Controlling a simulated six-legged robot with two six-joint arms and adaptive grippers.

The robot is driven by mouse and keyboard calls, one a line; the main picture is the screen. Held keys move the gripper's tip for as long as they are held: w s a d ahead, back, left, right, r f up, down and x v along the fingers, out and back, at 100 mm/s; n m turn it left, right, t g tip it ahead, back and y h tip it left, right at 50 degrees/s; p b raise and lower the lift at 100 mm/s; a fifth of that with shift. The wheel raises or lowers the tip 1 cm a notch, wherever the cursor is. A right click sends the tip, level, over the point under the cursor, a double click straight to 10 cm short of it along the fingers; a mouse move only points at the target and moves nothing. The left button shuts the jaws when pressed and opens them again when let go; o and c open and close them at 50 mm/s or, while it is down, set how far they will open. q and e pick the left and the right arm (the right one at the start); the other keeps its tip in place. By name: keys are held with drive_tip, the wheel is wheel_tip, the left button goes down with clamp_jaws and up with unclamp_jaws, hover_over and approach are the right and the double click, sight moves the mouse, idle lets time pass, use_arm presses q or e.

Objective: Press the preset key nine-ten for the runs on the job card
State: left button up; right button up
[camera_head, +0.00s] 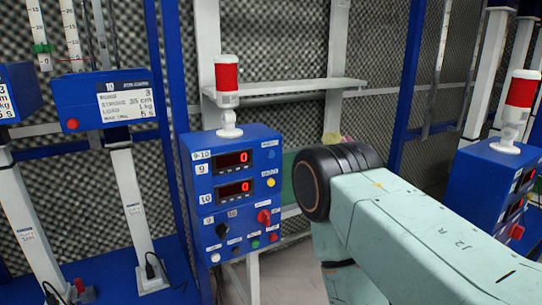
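A blue control box (232,205) labelled 9-10 stands at centre left. Its two red displays, for 9 (232,160) and 10 (234,189), both read 0. On its front are a blue button (271,154), a yellow button (271,183), a red switch (264,217), dark knobs and a row of small buttons along the bottom. Their labels are too small to read, so I cannot tell which is the preset key. A white card (126,102) on station 10 shows 3, 35 cm, 1 kg and 5 s. Neither gripper is in view; my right arm crosses the lower right.
A red-and-white beacon (227,78) stands on the box. Another blue box (497,190) with a beacon (520,95) is at the right. Station 10's white column (135,215) stands left. A shelf (290,88) is behind, before grey foam walls.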

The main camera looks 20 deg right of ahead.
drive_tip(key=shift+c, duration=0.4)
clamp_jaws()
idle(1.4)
